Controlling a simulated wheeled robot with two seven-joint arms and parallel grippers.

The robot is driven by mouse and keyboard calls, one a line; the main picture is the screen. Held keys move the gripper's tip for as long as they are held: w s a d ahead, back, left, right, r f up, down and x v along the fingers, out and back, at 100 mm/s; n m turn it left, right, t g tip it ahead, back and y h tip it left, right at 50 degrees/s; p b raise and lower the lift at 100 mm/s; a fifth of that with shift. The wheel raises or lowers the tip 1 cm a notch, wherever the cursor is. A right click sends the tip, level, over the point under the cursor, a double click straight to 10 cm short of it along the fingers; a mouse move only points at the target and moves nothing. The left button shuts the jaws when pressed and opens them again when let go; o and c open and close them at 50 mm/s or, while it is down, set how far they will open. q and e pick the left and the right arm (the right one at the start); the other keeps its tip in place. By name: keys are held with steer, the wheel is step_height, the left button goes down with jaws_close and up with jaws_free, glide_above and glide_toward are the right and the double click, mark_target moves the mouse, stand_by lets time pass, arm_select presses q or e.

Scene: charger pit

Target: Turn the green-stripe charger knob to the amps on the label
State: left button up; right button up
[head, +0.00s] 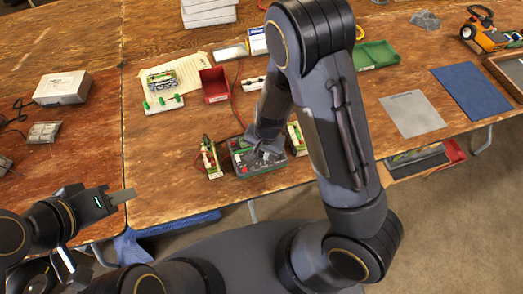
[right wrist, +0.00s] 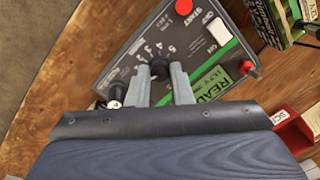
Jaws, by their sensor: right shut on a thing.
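The charger (head: 240,157) is a dark grey box with a green edge near the table's front, partly hidden by my right gripper (head: 264,152). In the right wrist view its grey face (right wrist: 120,75) fills the upper middle. My right gripper's two grey fingers (right wrist: 161,76) are shut on a black knob (right wrist: 160,66) beside a printed number scale, with a green stripe nearby. The pointer's setting is hidden. A lit green display (right wrist: 212,84) reads "READ…", partly covered. My left gripper (head: 122,196) is empty over the table's front edge; its opening is unclear.
The charger face also has a red START button (right wrist: 183,7), a white switch (right wrist: 219,31) and another black part (right wrist: 117,92). A red bin (head: 215,85), green tray (head: 376,55) and white box (head: 62,88) stand around.

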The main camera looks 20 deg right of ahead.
jaws_close()
steer(key=shift+s+m+t, duration=0.1)
steer(key=shift+m+t, duration=0.2)
steer(key=shift+m, duration=2.5)
steer(key=o, duration=0.9)
jaws_free()
steer(key=r, duration=0.2)
steer(key=r+p, duration=0.1)
steer(key=r, duration=0.2)
steer(key=s+d+r, duration=0.1)
steer(key=r, duration=0.1)
steer(key=shift+d+r+p, duration=0.1)
steer(key=shift+r+p, duration=0.25)
